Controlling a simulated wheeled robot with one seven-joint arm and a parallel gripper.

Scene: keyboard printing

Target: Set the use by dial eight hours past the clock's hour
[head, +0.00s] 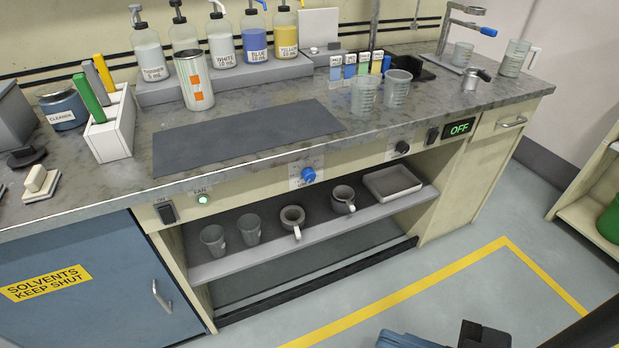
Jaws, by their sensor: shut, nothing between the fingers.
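A blue dial (308,174) sits on a white marked plate on the cream front panel under the bench top. Its lettering is too small to read surely, so I cannot tell whether it is the use by dial or where it points. A black dial (402,147) sits on another pale plate farther right on the same panel. No clock is visible. My gripper's fingers are not in view; only blue and dark parts, probably of my own body, show at the bottom edge, well apart from the panel.
The bench top has a dark mat (240,138), dispenser bottles (254,38) and clear beakers (364,95). An OFF display (459,128) is right of the black dial. A shelf below holds mugs (292,219) and a tray (392,184). The floor (455,295) in front looks clear.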

